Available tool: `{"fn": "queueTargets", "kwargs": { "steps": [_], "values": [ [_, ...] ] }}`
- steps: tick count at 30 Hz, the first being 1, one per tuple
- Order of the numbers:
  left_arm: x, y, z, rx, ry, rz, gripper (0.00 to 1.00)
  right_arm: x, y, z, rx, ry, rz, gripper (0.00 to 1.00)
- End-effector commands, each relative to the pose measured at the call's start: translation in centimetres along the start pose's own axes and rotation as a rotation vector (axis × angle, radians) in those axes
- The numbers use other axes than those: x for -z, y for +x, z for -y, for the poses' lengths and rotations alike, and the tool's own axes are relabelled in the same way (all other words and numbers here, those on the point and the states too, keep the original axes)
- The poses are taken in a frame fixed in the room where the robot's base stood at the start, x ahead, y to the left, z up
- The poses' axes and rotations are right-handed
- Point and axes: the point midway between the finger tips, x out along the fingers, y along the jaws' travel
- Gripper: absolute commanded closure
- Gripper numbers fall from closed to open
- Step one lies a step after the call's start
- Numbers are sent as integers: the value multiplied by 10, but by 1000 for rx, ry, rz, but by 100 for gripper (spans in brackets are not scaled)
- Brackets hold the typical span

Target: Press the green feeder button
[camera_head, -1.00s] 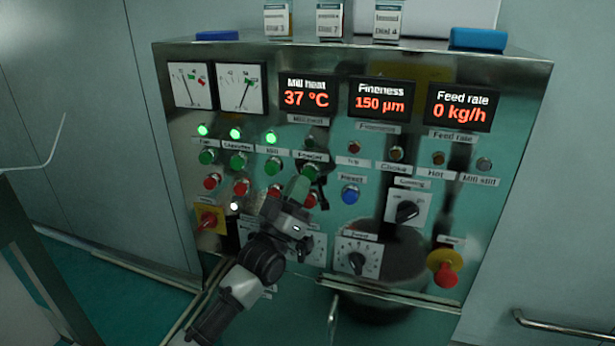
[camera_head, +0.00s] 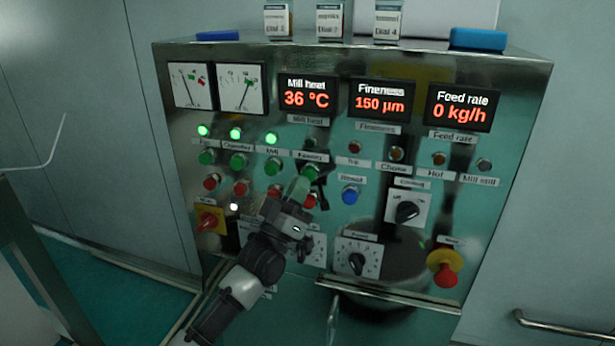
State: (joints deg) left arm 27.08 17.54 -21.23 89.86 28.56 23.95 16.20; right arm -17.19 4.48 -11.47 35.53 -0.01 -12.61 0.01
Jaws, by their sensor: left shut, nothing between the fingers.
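The green feeder button (camera_head: 311,172) is on the steel control panel, under a small label in the row of green buttons. My left gripper (camera_head: 308,187) is shut and empty. Its fingertips are just below the feeder button and overlap its lower edge in the picture. I cannot tell whether they touch it. The red button below the feeder button is partly hidden by the gripper. My right gripper is not in view.
Three lit green lamps (camera_head: 235,133) sit above the other green buttons (camera_head: 239,161). A blue button (camera_head: 350,194) and black dials (camera_head: 357,262) are to the right. A red emergency knob (camera_head: 445,270) is at lower right. The feed rate display (camera_head: 461,110) reads 0 kg/h.

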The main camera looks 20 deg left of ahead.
Motion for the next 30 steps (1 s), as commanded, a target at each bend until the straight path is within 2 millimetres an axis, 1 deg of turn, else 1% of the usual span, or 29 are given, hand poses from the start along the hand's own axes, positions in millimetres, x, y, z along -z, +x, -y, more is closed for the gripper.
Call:
{"fn": "queueTargets", "kwargs": {
  "steps": [14, 21, 30],
  "values": [
    [0, 0, 0, 0, 0, 0, 100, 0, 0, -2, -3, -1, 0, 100],
    [-4, 5, 4, 0, -1, 0, 100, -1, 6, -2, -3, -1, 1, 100],
    [-4, 6, 4, 0, 0, 0, 100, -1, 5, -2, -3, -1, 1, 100]
  ]
}}
